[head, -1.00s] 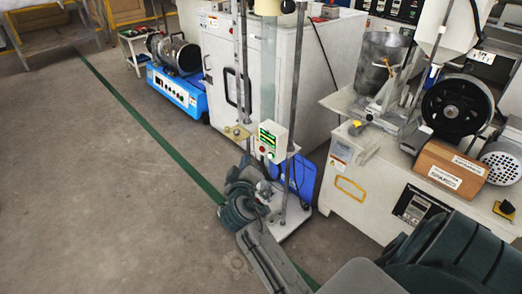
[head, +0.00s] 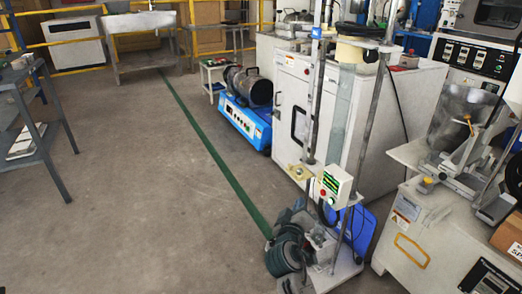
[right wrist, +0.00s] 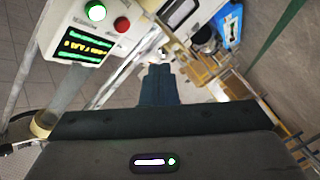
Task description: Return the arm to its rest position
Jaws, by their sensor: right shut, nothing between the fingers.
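My right arm's dark teal end (head: 284,252) shows low in the head view, beside the testing stand. In the right wrist view my right gripper (right wrist: 160,72) is shut and empty, its dark fingers together. The stand's control box (head: 330,187) has a lit green display and a red button. The box also shows close by at the upper left of the right wrist view (right wrist: 80,35). My left gripper is in neither view.
A blue machine with a metal drum (head: 243,120) stands beyond the white cabinet (head: 290,95). A grey table (head: 30,120) is at the left. A white machine (head: 425,225) is at the right. The floor left of the green line (head: 205,145) is clear.

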